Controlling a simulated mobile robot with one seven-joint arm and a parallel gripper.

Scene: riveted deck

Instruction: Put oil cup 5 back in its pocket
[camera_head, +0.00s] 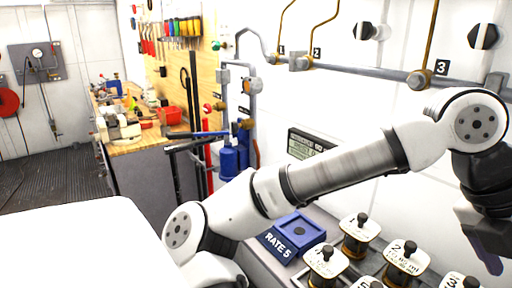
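Several oil cups with white lids and black knobs stand in a group at the bottom right. The cup marked 1 (358,228), the cup marked 2 (406,257) and the cup marked 3 (460,282) have readable numbers. A front cup (325,262) and another at the bottom edge (368,284) have lids I cannot read, so I cannot tell which is cup 5. A blue block marked RATE 5 (292,236) with a recessed square top is left of the cups. My gripper (489,258) hangs at the right edge, partly cut off; its opening is unclear.
A wall pipe (345,70) with numbered fittings runs above the cups. A small display (308,143) is on the wall, partly behind my arm. A cluttered workbench (135,140) is farther back.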

